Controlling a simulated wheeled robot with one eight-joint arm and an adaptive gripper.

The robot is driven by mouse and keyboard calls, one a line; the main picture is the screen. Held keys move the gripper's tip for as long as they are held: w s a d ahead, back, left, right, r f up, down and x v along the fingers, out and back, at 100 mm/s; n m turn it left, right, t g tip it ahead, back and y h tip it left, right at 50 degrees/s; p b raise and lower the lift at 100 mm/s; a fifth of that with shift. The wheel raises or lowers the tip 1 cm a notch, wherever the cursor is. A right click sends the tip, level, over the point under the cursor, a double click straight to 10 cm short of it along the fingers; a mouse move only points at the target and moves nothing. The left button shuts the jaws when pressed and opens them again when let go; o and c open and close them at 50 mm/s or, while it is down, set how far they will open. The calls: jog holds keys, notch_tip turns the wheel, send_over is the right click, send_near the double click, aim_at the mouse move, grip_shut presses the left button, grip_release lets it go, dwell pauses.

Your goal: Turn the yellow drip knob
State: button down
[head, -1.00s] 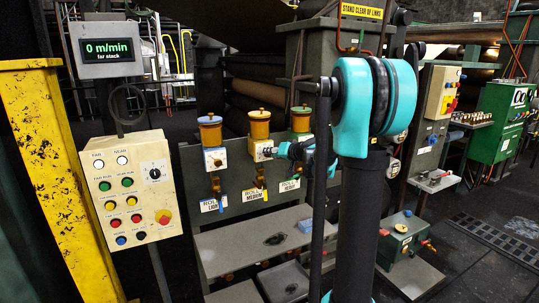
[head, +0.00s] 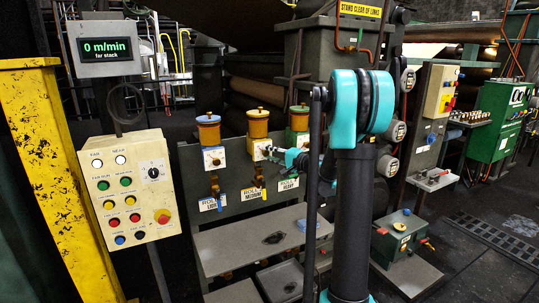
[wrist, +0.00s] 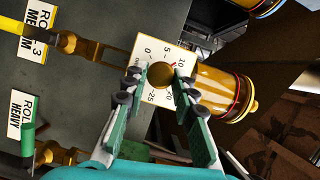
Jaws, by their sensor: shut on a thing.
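The yellow oiler (head: 258,124) is the middle one of three on a grey panel, with a pale dial plate on its front. In the wrist view its amber reservoir (wrist: 225,90) lies sideways to the right of the dial plate (wrist: 149,92), which carries numbers including 0, 5, 10, 20 and 25. A round brass-coloured knob (wrist: 160,75) sits on the plate between my fingertips. My gripper (wrist: 160,79) is shut on this knob, with one finger on each side. In the head view my gripper (head: 274,153) is at the middle oiler's dial, and the knob is hidden.
A blue-marked oiler (head: 208,131) stands to the left and a green one (head: 299,119) close to the right. Labels hang below, including ROLL 3 MEDIUM (wrist: 39,30). A grey shelf (head: 235,237) juts out beneath. A control box (head: 130,187) stands left.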

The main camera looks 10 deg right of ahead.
jog(key=shift+m, duration=0.5)
dwell(0.3)
jog(key=c, duration=1.2)
grip_release()
jog(key=shift+y, duration=0.3)
jog(key=shift+s+d, duration=0.1)
jog(key=v, duration=1.1)
jog(key=shift+s+d+f, duration=0.15)
jog(key=shift+s, duration=0.2)
